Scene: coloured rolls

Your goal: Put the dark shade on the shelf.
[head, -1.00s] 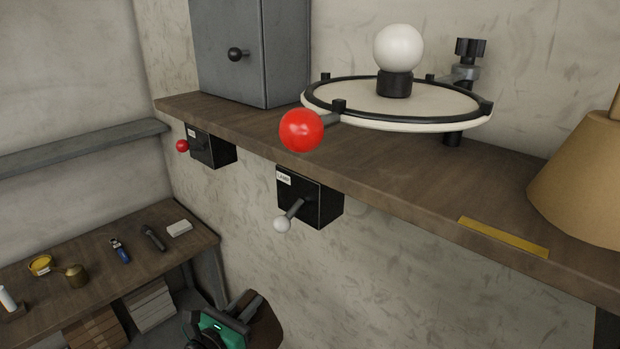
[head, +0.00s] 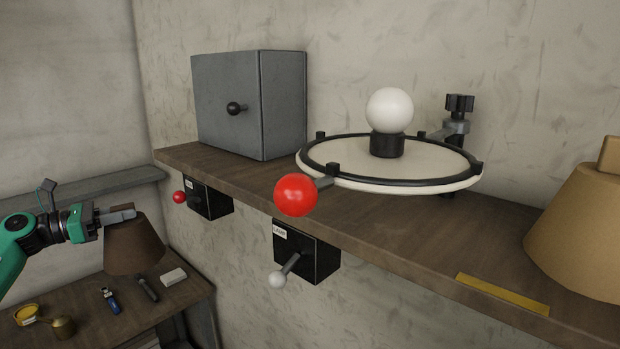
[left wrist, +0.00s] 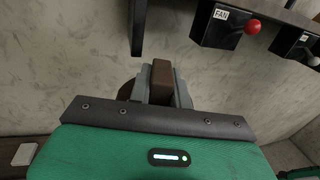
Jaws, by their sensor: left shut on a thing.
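The dark brown shade (head: 134,245) hangs upright below my left gripper (head: 122,213), at the left of the head view. The gripper is shut on the block at the shade's top. In the left wrist view the fingers (left wrist: 161,92) clasp this brown block (left wrist: 162,80), and the shade's body is mostly hidden behind them. The shade is in the air above the lower bench. A grey wall shelf (head: 60,198) runs along the left wall behind my arm, bare where it shows. My right gripper is not in view.
A wooden ledge (head: 400,239) carries a grey cabinet (head: 265,105), a round plate with a white bulb (head: 389,110), and a tan shade (head: 585,230). Switch boxes with red (head: 179,197) and white knobs jut below it. Small tools lie on the bench (head: 185,297).

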